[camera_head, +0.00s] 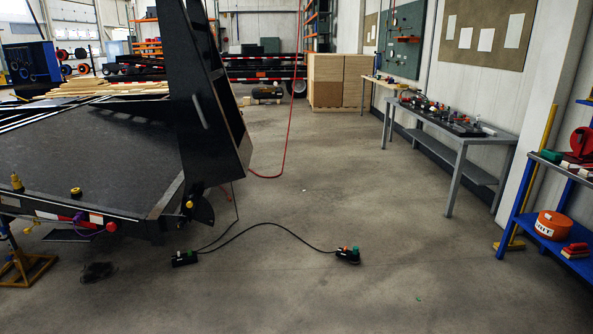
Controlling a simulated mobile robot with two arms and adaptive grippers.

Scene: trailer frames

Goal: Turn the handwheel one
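I cannot make out a handwheel for certain in the head view. A black trailer frame (100,150) fills the left side, with a tall upright black panel (205,90) at its right end. A small yellow item (16,183) and a yellow-and-black round item (76,192) sit on its near edge, too small to identify. A yellow stand (25,265) with a blue upper part is under the near left corner. Neither of my grippers is in view.
A black cable on the floor joins a black box (184,258) to a small tool-like item (347,256). A red hose (284,130) hangs behind the trailer. A grey bench (462,142) and blue shelf (515,210) line the right wall. The middle floor is mostly clear.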

